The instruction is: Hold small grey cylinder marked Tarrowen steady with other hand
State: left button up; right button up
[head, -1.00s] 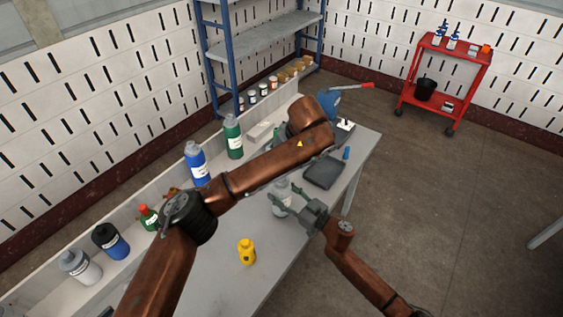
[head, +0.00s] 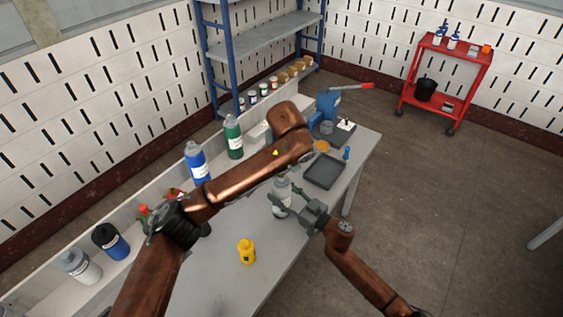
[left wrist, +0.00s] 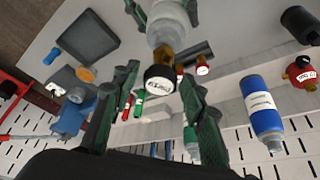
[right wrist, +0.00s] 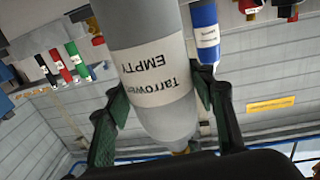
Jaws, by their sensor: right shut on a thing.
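A yellow bottle (head: 246,252) stands on the bench near its front. Blue (head: 196,163) and green (head: 233,137) cylinders stand along the back. A dark tray (head: 323,171), an orange disc (head: 322,146) and a blue device (head: 328,104) are to the right.

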pick_arm(q)
jog(key=m+h, duration=0.2)
jog(key=m, duration=0.3)
jog(key=shift+m, duration=0.5)
jog(key=m+h, duration=0.1)
jog(key=m, duration=0.2)
jog(key=m+g+h, duration=0.1)
jog(key=m, duration=0.1)
jog(key=shift+m+g, duration=0.3)
jog(key=shift+m, duration=0.1)
jog(key=m+g, duration=0.1)
jog(key=m, duration=0.2)
jog(key=m+g+h, duration=0.1)
jog(key=m, duration=0.2)
